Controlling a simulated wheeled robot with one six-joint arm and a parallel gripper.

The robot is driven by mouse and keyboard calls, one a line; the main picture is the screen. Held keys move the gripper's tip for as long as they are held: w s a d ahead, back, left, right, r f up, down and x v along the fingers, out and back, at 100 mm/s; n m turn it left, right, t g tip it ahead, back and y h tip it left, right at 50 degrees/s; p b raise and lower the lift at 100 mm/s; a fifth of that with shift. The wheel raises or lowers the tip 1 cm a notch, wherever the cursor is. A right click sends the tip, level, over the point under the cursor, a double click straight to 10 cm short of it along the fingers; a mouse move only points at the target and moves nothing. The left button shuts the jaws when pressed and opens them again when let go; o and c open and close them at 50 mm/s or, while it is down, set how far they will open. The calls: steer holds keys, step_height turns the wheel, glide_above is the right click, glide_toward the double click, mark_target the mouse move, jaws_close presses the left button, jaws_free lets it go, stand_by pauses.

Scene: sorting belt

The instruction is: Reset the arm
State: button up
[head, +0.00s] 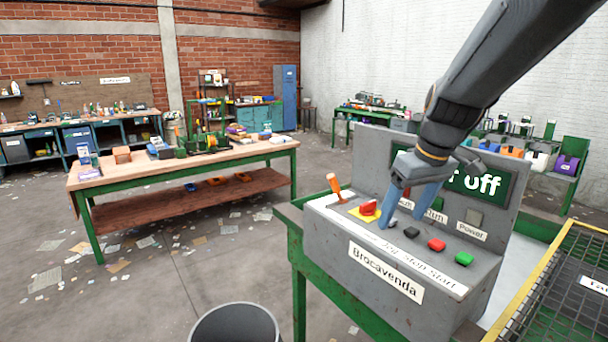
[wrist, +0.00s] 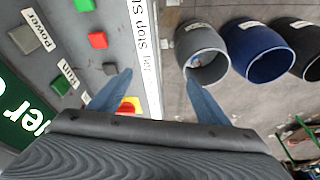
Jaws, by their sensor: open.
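My gripper (head: 402,221) is open and empty, its two blue fingers pointing down over the front of the grey control box (head: 330,238). In the wrist view my gripper (wrist: 159,74) has its fingers spread on either side of the box's front edge. I cannot tell whether a fingertip touches the box. The box carries a red knob on a yellow plate (head: 368,209), a black button (head: 411,232), a red button (head: 437,244) and a green button (head: 464,258).
An orange-handled lever (head: 335,186) stands up at the box's left end. A yellow-framed mesh guard (head: 565,290) lies to the right. Grey (wrist: 203,55), blue (wrist: 253,50) and black (wrist: 300,45) bins stand on the floor. A workbench (head: 180,170) stands at left, with open floor between.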

steer(key=s+a+f+m+h, duration=0.15)
steer(key=s+f+m, duration=0.25)
steer(key=s+f, duration=1.05)
step_height(320, 180, down, 11)
steer(key=g+b, duration=0.2)
steer(key=b, duration=0.8)
steer(key=shift+s+a+m, duration=0.3)
steer(key=shift+s+a, duration=0.05)
steer(key=shift+s, duration=0.1)
steer(key=shift+f, duration=0.1)
steer(key=shift+c, duration=0.2)
